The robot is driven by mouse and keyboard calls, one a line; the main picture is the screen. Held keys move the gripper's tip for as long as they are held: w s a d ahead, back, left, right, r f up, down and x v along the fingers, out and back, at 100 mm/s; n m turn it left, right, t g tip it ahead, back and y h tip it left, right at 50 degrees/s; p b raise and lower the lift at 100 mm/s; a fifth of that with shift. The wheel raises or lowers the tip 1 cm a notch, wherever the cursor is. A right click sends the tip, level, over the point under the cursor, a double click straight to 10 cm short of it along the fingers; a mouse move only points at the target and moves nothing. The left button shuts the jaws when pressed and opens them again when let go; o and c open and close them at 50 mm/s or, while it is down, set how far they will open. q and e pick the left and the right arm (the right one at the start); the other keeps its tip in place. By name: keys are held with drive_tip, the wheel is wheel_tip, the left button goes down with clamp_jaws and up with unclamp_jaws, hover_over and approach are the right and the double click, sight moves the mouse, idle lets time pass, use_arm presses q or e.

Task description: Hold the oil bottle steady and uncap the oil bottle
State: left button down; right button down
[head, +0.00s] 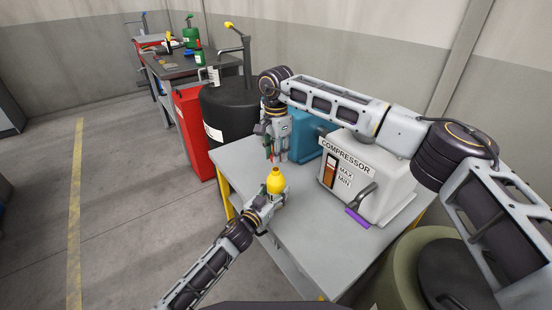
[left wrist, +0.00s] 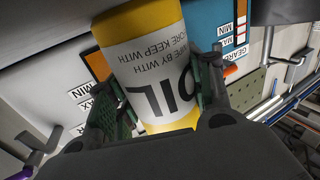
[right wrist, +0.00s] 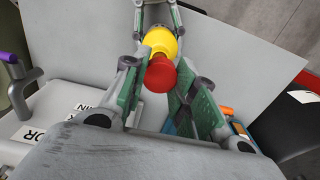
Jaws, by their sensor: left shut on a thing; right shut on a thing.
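The yellow oil bottle (head: 275,183) stands upright above the near part of the grey table. My left gripper (head: 271,201) is shut around its body from the near side. In the left wrist view its white OIL label (left wrist: 155,75) shows between the two fingers. My right gripper (head: 272,158) points down just above the bottle. It is shut on the red cap (right wrist: 160,74), which lies over the bottle's yellow top in the right wrist view. In the head view only a sliver of red shows at its fingertips. Whether cap and bottle touch is not clear.
The grey table (head: 300,240) holds the white compressor (head: 390,192) with a purple-handled lever to the right, and a blue machine (head: 307,143) behind my right gripper. A black drum (head: 232,110) and a red cabinet (head: 190,125) stand beyond. The table's near part is clear.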

idle(0.3)
use_arm(q)
drive_tip(key=c, duration=0.5)
unclamp_jaws()
drive_tip(key=shift+c, duration=0.2)
drive_tip(key=shift+s+a, duration=0.1)
drive_tip(key=shift+s, duration=0.1)
drive_tip(key=v, duration=1.1)
drive_tip(key=shift+s, duration=0.25)
